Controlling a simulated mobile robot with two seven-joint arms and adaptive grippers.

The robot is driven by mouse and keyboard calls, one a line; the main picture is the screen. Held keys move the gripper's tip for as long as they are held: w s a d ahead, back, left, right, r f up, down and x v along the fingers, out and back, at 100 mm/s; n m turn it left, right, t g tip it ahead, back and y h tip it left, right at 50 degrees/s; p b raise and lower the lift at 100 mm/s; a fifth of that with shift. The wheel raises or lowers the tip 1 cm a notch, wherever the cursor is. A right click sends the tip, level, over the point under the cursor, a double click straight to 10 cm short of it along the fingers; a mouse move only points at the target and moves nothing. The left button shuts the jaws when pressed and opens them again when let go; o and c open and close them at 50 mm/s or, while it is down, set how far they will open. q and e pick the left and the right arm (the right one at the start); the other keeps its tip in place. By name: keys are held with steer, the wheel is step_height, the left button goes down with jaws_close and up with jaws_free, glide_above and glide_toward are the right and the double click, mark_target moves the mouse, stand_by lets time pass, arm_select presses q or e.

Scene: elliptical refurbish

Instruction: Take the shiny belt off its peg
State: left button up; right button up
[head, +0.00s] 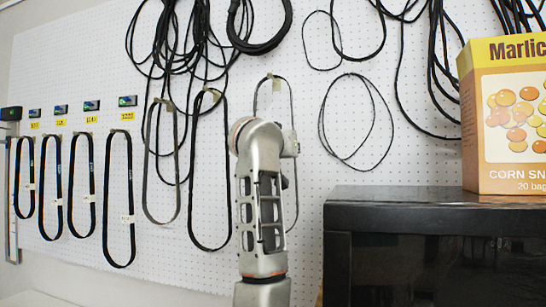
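Several looped belts hang from pegs on a white pegboard (310,200) in the head view. Most are dark black. A thinner, greyer belt (147,190) hangs left of centre, beside a black belt (226,180). Another thin greyish belt (293,110) hangs from a peg at the centre, largely hidden behind one of my arms. I cannot tell for certain which belt is the shiny one. That arm rises from the bottom centre in front of the board. Neither gripper shows.
A black cabinet (430,208) stands at the lower right, with an orange and yellow snack box (510,120) on top. Black cables (180,50) hang in loops along the top of the board. Small coloured tags (127,101) and yellow labels mark the left pegs.

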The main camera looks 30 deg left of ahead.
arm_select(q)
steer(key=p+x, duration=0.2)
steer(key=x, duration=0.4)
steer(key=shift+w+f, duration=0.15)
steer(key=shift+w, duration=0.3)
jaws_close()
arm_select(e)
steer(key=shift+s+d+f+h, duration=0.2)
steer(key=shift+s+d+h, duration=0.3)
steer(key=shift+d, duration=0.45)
